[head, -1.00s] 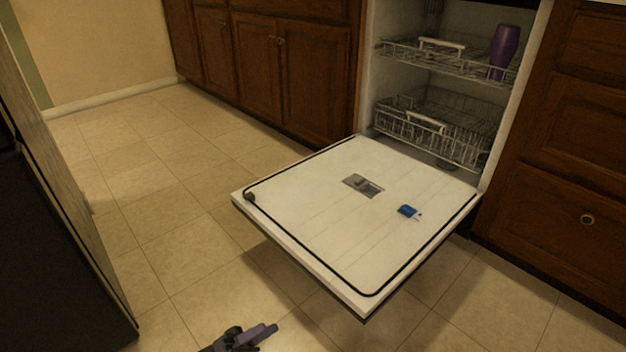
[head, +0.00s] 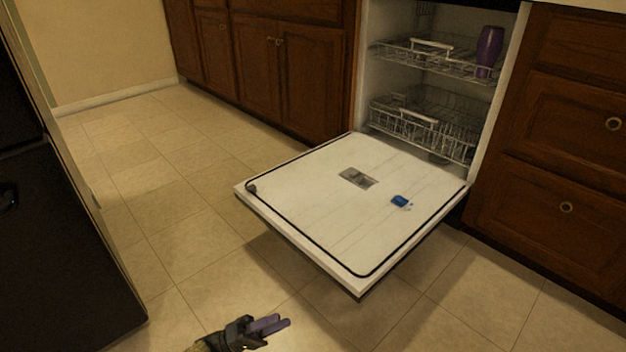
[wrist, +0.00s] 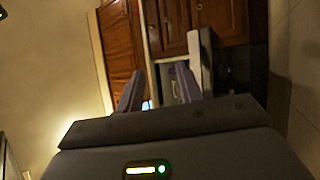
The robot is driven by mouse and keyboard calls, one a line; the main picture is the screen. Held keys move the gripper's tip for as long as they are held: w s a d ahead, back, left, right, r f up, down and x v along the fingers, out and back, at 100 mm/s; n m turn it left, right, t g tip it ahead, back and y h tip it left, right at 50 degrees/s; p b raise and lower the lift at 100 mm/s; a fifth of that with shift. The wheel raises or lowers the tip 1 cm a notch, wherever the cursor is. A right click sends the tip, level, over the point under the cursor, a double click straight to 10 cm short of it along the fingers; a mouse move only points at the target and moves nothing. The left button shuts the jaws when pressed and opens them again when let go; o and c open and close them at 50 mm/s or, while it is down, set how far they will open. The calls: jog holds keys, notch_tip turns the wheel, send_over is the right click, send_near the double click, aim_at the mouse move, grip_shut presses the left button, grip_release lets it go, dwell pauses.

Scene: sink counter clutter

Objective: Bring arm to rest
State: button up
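My gripper (head: 277,324) is low in the head view, over the tiled floor and in front of the open dishwasher door (head: 300,247). It is apart from the door in the picture. In the wrist view, my gripper's two purple-grey fingers (wrist: 158,82) stand apart with nothing seen between them, so it is open and empty. A purple cup (head: 488,50) stands upright at the right of the dishwasher's upper rack (head: 410,47).
The lowered door juts out over the floor. The lower rack (head: 400,125) looks empty. Wooden cabinets (head: 262,75) flank the dishwasher. A dark appliance-like block (head: 70,250) stands at the left. Tiled floor (head: 150,200) is free between them.

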jog(key=w+d+r+g+y+p, duration=0.2)
jog(key=d+r+g+y+p, duration=0.65)
jog(key=d+r, duration=0.5)
jog(key=s+d+r+y+p, duration=0.3)
jog(key=d+r+y+p, duration=0.3)
jog(key=r+y+p, duration=0.4)
jog(key=s+d+r+t+y+p, duration=0.2)
jog(key=r+p, duration=0.2)
jog(key=r, duration=0.4)
jog(key=s+d+r+t+y+p, duration=0.1)
jog(key=s+r+t+p, duration=0.2)
jog(key=r, duration=0.4)
jog(key=s+d+r+t+y+p, duration=0.1)
jog(key=d+r+t+y+p, duration=0.1)
jog(key=r+p, duration=0.45)
notch_tip(320, 180, up, 39)
jog(key=p, duration=3.5)
jog(key=shift+w+p, duration=0.25)
jog(key=shift+p, duration=0.05)
jog(key=shift+w+h, duration=0.1)
jog(key=shift+h, duration=0.15)
